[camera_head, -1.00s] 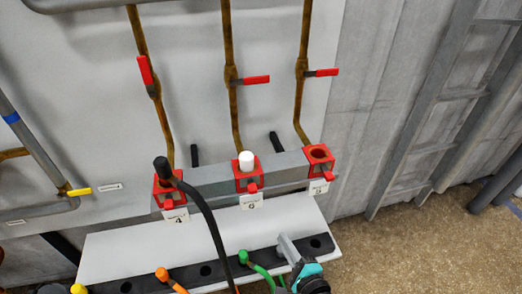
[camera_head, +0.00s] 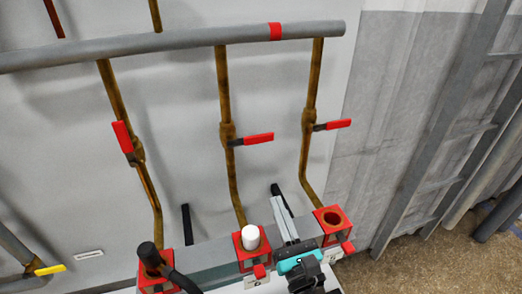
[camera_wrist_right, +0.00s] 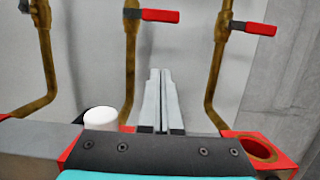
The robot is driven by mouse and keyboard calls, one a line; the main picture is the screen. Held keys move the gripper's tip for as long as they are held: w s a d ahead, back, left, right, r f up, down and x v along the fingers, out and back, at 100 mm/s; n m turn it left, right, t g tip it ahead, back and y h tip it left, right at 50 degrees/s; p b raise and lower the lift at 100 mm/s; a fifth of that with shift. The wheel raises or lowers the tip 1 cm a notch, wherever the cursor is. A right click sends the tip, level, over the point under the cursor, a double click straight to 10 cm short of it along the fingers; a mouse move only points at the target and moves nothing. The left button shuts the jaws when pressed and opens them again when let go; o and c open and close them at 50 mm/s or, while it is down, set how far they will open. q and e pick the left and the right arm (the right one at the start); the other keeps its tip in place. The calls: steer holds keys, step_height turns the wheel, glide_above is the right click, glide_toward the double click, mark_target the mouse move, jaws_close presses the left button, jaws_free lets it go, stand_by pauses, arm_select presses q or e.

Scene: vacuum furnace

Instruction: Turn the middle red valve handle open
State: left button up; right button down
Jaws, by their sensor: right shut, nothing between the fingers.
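The middle red valve handle (camera_head: 258,139) sits on the middle copper pipe (camera_head: 223,85) and points right, across the pipe. It also shows near the top of the right wrist view (camera_wrist_right: 158,16). My right gripper (camera_head: 278,201) is shut and empty. It is below and a little right of the middle handle, apart from it, in front of the wall between the middle and right pipes. Its fingers (camera_wrist_right: 160,72) point up toward the handle in the wrist view. My left gripper is not in view.
The left red handle (camera_head: 122,137) lies nearly along its pipe; the right red handle (camera_head: 338,124) points right across its pipe. Red sockets stand below: one with a white plug (camera_head: 250,236), one empty (camera_head: 333,218). A grey pipe (camera_head: 170,41) crosses above. A black hose (camera_head: 150,255) is at left.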

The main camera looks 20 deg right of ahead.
mark_target(251, 140)
steer(key=shift+s, duration=0.1)
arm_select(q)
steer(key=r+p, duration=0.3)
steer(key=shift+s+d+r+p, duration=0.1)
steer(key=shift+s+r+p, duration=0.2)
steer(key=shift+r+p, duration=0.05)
arm_select(e)
steer(key=w+r, duration=0.6)
steer(key=w, duration=0.3)
steer(key=shift+w+a+r, duration=0.2)
steer(key=shift+w, duration=0.15)
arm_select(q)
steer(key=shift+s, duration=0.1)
arm_select(e)
steer(key=shift+r, duration=0.1)
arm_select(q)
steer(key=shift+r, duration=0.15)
arm_select(e)
steer(key=shift+d+r+n, duration=0.15)
steer(key=shift+n, duration=0.35)
